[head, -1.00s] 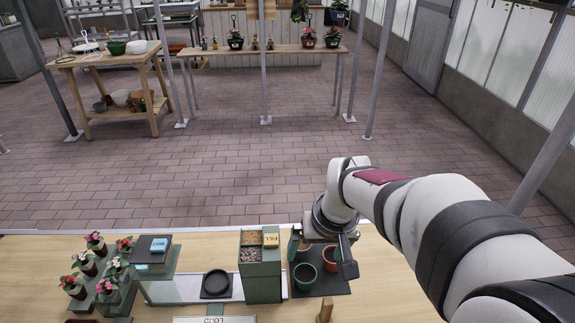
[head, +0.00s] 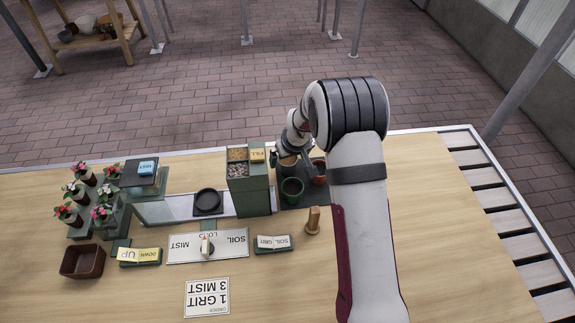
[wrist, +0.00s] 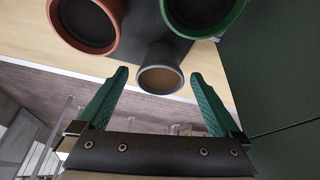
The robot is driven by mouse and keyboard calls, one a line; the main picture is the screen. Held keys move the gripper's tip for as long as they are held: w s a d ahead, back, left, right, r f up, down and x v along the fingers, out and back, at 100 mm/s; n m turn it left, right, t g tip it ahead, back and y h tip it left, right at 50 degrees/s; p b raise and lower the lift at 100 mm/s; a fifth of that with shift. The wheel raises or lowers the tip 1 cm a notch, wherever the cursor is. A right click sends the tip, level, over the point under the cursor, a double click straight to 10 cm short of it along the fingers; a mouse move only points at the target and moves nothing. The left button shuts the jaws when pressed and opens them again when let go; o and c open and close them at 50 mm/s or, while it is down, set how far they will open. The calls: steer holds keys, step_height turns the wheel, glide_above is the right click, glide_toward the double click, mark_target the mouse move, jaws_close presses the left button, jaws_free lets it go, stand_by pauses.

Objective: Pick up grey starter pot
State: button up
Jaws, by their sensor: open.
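The grey starter pot (wrist: 160,80) shows in the wrist view, with a grey rim and a brownish inside, between my two green fingers and apart from both. My gripper (wrist: 159,78) is open and empty, one finger on each side of the pot in the picture. In the head view my gripper (head: 287,150) is at the back of the dark mat, and my own wrist hides most of the grey pot. A terracotta pot (wrist: 112,40) and a green pot (wrist: 237,18) sit close by; the green pot (head: 292,190) is in front in the head view.
A tall green dispenser box (head: 248,192) stands just left of the pots. A wooden peg (head: 313,220) stands in front of the mat. Signs, a dial panel (head: 208,246), a brown tray (head: 82,261) and several potted flowers are further left. The table's right side is bare.

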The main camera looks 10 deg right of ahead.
steer(key=shift+x, duration=0.8)
steer(key=c, duration=1.3)
steer(key=shift+r, duration=0.1)
